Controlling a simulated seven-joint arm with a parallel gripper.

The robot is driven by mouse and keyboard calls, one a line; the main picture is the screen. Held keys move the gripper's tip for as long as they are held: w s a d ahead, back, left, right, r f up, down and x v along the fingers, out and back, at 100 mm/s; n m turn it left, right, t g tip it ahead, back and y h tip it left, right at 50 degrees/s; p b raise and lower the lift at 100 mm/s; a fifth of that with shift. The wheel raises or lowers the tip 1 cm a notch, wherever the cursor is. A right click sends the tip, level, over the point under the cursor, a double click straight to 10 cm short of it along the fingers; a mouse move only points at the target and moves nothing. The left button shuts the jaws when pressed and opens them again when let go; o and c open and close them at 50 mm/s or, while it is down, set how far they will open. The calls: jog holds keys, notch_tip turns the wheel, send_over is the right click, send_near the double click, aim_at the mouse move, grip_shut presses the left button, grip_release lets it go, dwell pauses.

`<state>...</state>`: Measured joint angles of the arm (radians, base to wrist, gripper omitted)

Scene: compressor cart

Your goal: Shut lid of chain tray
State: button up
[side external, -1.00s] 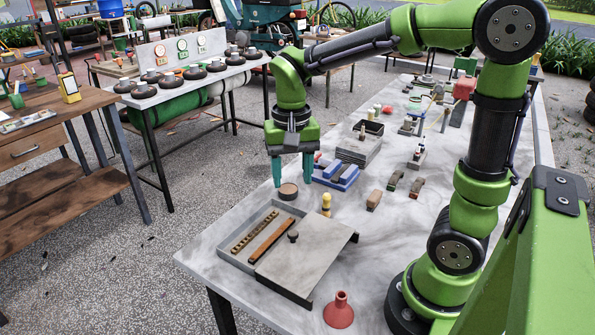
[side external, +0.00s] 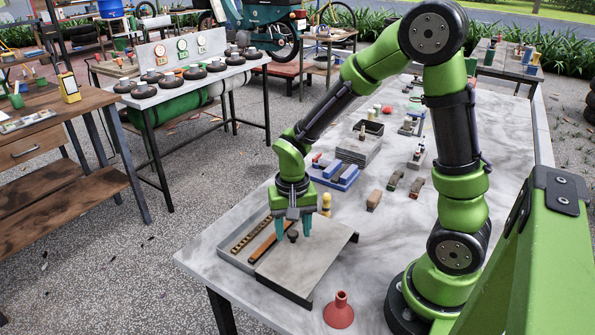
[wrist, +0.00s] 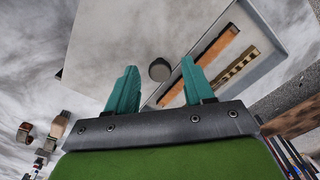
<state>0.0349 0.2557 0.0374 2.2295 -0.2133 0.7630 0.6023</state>
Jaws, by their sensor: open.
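The chain tray (side external: 236,262) is a shallow grey box near the front left corner of the marble table. Its flat grey lid (side external: 308,266) covers the right part and overhangs on the right, leaving the left part open. A dark round knob (side external: 292,236) stands on the lid near its left edge. In the open part lie a brown bar (side external: 268,240) and a notched, chain-like strip (side external: 254,232). My gripper (side external: 293,236) is open and low over the lid, its teal fingers on either side of the knob. In the wrist view the knob (wrist: 160,69) shows between and beyond the fingertips, apart from both.
A yellow figure-like piece (side external: 326,204) stands just behind the lid. A red funnel-shaped piece (side external: 339,310) stands in front of it. The table right of the lid is clear.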

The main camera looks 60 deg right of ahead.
grip_shut()
jog(key=shift+w, duration=0.1)
jog(key=w, duration=1.3)
jog(key=shift+r, duration=0.1)
grip_release()
jog(key=shift+s, duration=0.1)
notch_tip(320, 180, up, 17)
